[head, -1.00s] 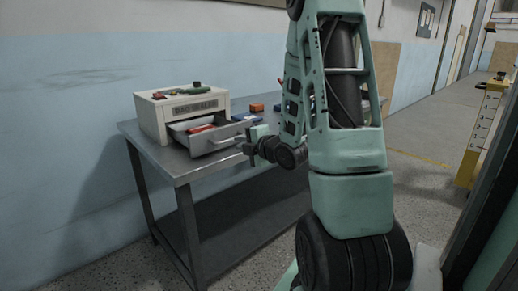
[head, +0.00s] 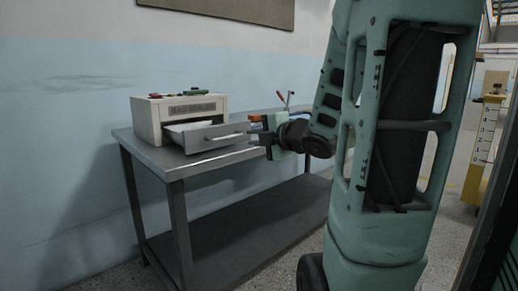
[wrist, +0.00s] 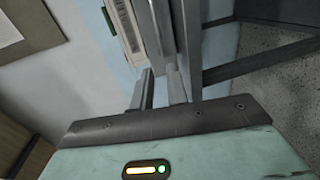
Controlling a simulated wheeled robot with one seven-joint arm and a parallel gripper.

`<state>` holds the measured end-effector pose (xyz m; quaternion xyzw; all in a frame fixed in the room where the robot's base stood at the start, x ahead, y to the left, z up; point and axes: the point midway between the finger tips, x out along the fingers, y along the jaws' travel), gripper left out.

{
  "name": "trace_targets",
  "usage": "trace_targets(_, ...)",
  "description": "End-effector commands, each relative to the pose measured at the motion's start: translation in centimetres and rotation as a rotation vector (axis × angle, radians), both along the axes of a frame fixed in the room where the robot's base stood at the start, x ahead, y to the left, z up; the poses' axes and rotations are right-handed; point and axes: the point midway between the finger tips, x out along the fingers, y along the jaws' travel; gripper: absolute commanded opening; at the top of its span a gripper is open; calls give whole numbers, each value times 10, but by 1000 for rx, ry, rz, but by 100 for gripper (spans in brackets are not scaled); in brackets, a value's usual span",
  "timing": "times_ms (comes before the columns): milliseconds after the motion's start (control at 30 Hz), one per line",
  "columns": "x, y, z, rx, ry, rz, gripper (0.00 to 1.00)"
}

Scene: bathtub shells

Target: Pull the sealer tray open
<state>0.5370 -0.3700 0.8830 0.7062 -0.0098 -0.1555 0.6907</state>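The sealer (head: 178,109) is a cream box with a dark label strip on the grey table. Its grey tray (head: 205,144) stands pulled out at the front, with a bar handle (head: 228,136) across its front panel. My gripper (head: 258,141) is beside the right end of the tray front, at about handle height. In the wrist view the two fingers of my gripper (wrist: 162,88) are apart, pointing towards the grey tray front (wrist: 165,30). The sealer (wrist: 125,25) shows beyond. I cannot tell whether a finger touches the handle.
The grey metal table (head: 150,150) has a lower shelf (head: 255,220) and stands against the blue and white wall. Small coloured items lie on the sealer's top. More items, partly behind my arm, lie on the table to the right. A yellow post (head: 484,130) stands far right.

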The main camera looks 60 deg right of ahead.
Motion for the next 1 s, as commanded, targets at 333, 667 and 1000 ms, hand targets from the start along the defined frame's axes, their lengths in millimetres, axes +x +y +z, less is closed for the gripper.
trace_targets(333, -12, 3, 2, 1, 1, -3, 16)
trace_targets(667, -11, 3, 2, 1, 1, -2, 16)
trace_targets(1000, 4, 14, -4, 52, 17, -2, 16)
